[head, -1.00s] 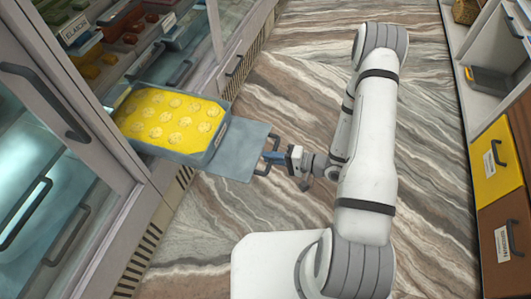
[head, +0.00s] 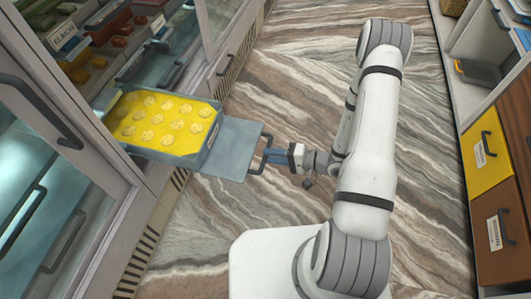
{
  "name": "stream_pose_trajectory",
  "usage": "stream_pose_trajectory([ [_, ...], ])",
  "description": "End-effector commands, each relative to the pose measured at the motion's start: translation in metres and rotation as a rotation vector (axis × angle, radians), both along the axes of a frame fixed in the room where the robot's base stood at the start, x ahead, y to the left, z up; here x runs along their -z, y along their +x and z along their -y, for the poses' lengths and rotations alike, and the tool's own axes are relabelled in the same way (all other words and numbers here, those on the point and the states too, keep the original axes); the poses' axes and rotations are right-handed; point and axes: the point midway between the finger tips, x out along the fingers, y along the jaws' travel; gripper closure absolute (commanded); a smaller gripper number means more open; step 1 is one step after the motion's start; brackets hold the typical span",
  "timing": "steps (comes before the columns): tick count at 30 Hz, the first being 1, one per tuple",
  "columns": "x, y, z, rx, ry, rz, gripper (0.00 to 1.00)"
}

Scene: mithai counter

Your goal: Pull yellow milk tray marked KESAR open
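The milk tray (head: 186,157) is a grey-blue drawer-like tray filled with yellow sweets (head: 165,120). It sticks well out of the glass counter on the left, over the floor. A flat grey front panel (head: 228,150) with a dark bar handle (head: 266,150) is at its right end. My gripper (head: 272,156) is at this handle, with its fingers around the bar, and looks shut on it. The fingertips are small and partly hidden by the handle. The KESAR marking cannot be read from here.
The glass counter (head: 110,185) with dark door handles stands at left, with other trays and an ELAICHI label (head: 64,38) inside. A cabinet with a yellow drawer (head: 486,153) and a brown drawer (head: 500,232) stands at right.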

Motion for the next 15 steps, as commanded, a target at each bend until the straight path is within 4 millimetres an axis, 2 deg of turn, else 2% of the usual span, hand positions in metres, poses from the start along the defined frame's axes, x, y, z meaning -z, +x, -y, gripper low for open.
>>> stream_pose_trajectory([
  [1, -0.004, -0.002, 0.009, 0.005, 0.000, 0.000, 0.68],
  [6, -0.009, -0.008, 0.031, 0.005, 0.000, 0.001, 0.68],
  [15, -0.010, -0.014, 0.046, 0.000, 0.000, 0.000, 0.68],
])
